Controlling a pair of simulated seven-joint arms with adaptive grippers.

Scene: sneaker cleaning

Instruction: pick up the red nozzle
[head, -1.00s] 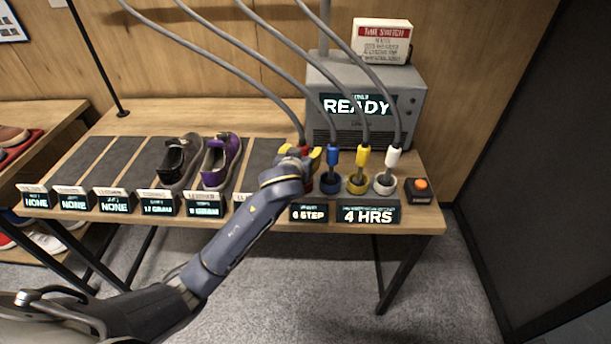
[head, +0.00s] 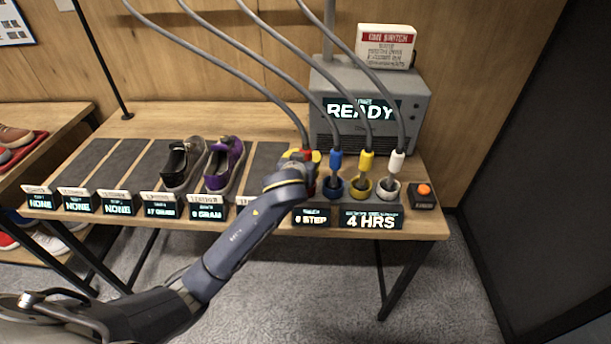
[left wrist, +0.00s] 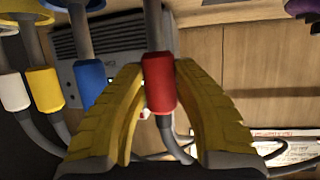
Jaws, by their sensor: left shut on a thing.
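The red nozzle (left wrist: 158,84) is between the yellow fingers of my left gripper (left wrist: 160,95) in the left wrist view, with a grey hose attached to it. In the head view my left gripper (head: 303,157) is shut on the red nozzle (head: 307,155), at the left end of the row of nozzles, and mostly hides it. The nozzle's lower end and its holder are largely hidden behind the gripper there. My right gripper is not in view.
Close to the right stand the blue nozzle (head: 336,161), yellow nozzle (head: 366,162) and white nozzle (head: 396,162) in ring holders. Behind is a grey machine (head: 418,120) reading READY. A black shoe (head: 184,164) and purple shoe (head: 224,165) lie left. An orange button (head: 424,189) is far right.

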